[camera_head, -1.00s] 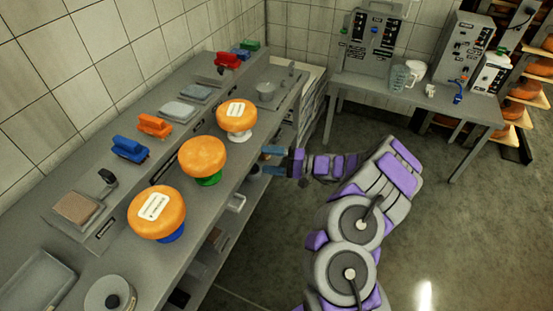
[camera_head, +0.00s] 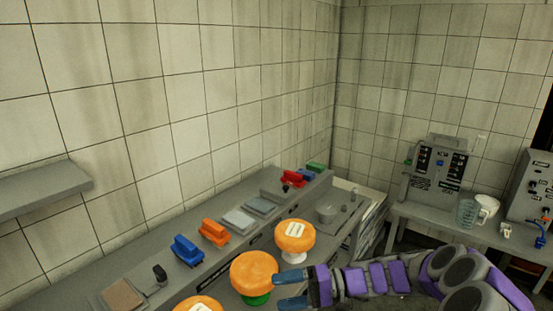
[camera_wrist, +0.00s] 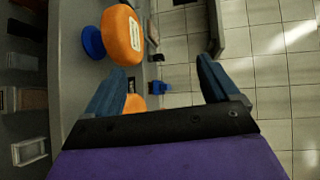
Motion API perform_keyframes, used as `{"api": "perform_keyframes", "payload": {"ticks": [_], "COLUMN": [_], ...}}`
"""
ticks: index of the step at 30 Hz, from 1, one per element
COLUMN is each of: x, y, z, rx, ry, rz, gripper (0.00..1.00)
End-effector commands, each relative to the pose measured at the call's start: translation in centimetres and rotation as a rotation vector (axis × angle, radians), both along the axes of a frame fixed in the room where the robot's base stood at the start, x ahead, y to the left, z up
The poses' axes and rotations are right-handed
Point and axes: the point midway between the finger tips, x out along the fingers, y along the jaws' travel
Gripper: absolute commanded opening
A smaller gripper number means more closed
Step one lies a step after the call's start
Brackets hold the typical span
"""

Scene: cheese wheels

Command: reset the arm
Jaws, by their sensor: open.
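My gripper (camera_head: 282,290) is at the lower middle of the head view, pointing left toward the counter's front edge. Its two blue fingers stand apart with nothing between them; the wrist view shows the same gap (camera_wrist: 161,66). Just left of it is an orange cheese wheel (camera_head: 254,270) on a green stand. Farther back is a labelled cheese wheel (camera_head: 295,235) on a white stand. A third wheel (camera_head: 198,305) is mostly cut off at the bottom edge. The wrist view shows a labelled wheel (camera_wrist: 122,36) on a blue stand, beyond the left finger.
The grey counter (camera_head: 150,268) carries a blue item (camera_head: 187,251), an orange one (camera_head: 214,232) and a red one (camera_head: 292,178). A side table (camera_head: 420,216) with a machine (camera_head: 437,170) and a glass jug (camera_head: 468,213) stands at right. A wall shelf (camera_head: 45,188) is at left.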

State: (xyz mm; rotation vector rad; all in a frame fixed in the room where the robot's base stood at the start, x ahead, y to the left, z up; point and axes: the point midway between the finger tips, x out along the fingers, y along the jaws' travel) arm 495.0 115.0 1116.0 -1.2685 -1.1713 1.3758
Motion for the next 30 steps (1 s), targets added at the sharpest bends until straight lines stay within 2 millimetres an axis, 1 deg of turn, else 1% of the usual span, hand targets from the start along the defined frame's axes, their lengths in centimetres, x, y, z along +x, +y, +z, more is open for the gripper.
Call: {"api": "perform_keyframes", "payload": {"ticks": [1, 5, 6, 10, 14, 18, 20, 23, 26, 30], "x": [-1.7, -5.8, -7.1, -11.2, -15.2, -19.0, -20.6, -22.9, -25.1, -27.8], "y": [1.0, 2.8, 3.1, 3.7, 3.5, 2.3, 1.6, 0.0, -1.9, -5.0], "z": [1.2, 3.0, 3.4, 4.2, 4.4, 4.2, 4.1, 3.7, 3.3, 2.9], "rx": [-0.034, -0.143, -0.182, -0.315, -0.463, -0.634, -0.708, -0.834, -0.960, -1.134], "ry": [-0.002, 0.002, 0.005, 0.010, 0.013, 0.014, 0.018, 0.020, 0.027, 0.034], "rz": [0.048, 0.151, 0.181, 0.256, 0.307, 0.335, 0.339, 0.330, 0.309, 0.250], "gripper": [0.88, 0.88, 0.88, 0.88, 0.88, 0.88, 0.88, 0.88, 0.88, 0.88]}}
